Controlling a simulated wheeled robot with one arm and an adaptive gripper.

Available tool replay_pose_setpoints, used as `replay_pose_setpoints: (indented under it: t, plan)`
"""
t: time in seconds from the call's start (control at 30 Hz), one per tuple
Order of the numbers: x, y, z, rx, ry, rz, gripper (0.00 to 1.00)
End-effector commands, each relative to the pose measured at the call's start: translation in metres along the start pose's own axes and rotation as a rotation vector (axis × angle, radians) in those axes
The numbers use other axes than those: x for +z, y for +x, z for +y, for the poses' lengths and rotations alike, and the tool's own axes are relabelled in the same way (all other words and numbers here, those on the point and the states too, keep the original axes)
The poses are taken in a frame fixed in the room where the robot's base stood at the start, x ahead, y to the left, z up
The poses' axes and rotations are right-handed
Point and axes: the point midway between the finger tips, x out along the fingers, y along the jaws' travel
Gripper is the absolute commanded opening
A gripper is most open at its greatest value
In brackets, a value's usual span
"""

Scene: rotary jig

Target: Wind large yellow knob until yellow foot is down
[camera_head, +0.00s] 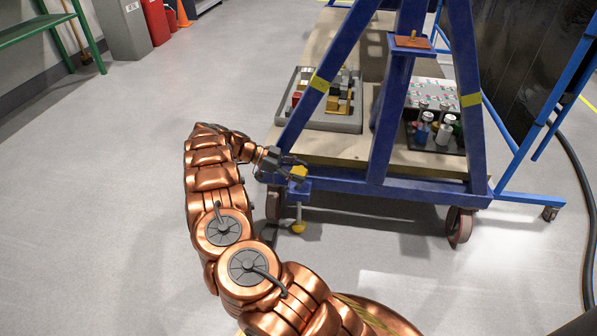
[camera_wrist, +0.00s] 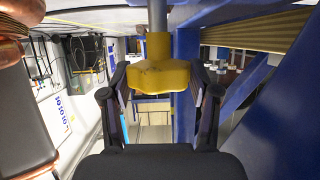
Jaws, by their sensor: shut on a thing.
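The large yellow knob (camera_head: 298,173) sits on top of the blue bracket (camera_head: 299,188) at the near left corner of the blue frame. In the wrist view the knob (camera_wrist: 159,76) lies between the two dark fingers, on a grey rod (camera_wrist: 157,20). My gripper (camera_head: 286,168) is shut on the knob; it fills the lower middle of the wrist view (camera_wrist: 160,100). The yellow foot (camera_head: 298,227) hangs on a rod under the bracket, close to the floor. I cannot tell whether it touches the floor.
The blue frame (camera_head: 384,110) stands on caster wheels (camera_head: 459,226) and carries a wooden deck (camera_head: 330,150). A grey tray (camera_head: 332,122) with blocks and a dark tray of bottles (camera_head: 436,138) rest on it. The floor to the left is clear.

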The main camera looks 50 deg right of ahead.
Motion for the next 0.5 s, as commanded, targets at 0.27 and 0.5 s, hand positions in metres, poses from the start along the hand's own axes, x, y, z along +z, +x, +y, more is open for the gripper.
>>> replay_pose_setpoints:
  t: [0.27,0.5]
  plan:
    - [-0.0023,0.0020,0.0000,0.004,0.002,0.004,0.74]
    - [-0.0011,0.0005,0.0002,0.001,0.001,0.003,0.86]
